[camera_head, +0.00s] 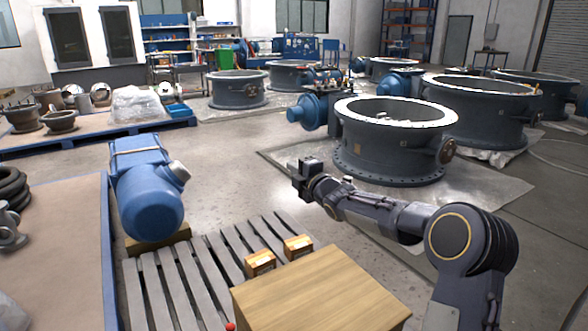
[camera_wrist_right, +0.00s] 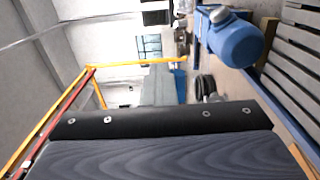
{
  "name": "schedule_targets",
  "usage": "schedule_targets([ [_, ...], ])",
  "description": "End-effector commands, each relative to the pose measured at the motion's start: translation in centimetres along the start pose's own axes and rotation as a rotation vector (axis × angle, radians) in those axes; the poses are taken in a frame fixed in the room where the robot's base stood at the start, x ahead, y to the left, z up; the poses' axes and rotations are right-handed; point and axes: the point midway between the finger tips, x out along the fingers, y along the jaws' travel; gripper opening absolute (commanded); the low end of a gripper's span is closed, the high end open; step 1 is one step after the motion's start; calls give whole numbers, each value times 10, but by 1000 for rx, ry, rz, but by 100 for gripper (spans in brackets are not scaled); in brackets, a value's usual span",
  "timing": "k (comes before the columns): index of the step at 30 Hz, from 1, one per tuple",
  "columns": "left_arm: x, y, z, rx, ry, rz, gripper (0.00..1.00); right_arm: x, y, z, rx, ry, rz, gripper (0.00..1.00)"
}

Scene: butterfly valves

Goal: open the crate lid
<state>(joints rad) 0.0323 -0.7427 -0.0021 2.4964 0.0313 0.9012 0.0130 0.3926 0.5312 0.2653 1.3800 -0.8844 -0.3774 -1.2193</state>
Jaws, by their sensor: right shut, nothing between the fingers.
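A light wooden crate (camera_head: 320,292) stands at the bottom of the head view, partly cut off by the lower edge. Its flat plank top looks level and closed; I see no gap or handle on it. My right gripper (camera_head: 303,178) is shut and empty. It is up and beyond the crate in the picture, apart from it, with the arm reaching in from the right. In the right wrist view a dark grained panel (camera_wrist_right: 150,158) with a bolted black strip fills the bottom; I cannot tell what it belongs to. My left gripper is not in view.
Two small orange-brown boxes (camera_head: 260,263) (camera_head: 298,247) sit on the grey slatted pallet (camera_head: 165,290). A blue motor (camera_head: 148,195) stands behind the pallet. A large valve ring (camera_head: 390,145) lies beyond my right arm. Bare floor (camera_head: 225,165) lies between motor and valve.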

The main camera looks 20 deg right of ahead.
Motion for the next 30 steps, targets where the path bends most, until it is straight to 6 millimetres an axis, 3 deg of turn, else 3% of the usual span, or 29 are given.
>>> schedule_targets([
  [9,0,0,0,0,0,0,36,0,0,0,0,0,0,0],
  [14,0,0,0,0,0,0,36,0,0,0,0,0,0,19],
  [22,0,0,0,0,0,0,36,-1,0,0,0,0,0,19],
  [26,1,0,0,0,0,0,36,-12,0,0,-2,-1,-1,19],
  [30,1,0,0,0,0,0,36,-37,0,1,-1,-2,-1,19],
])
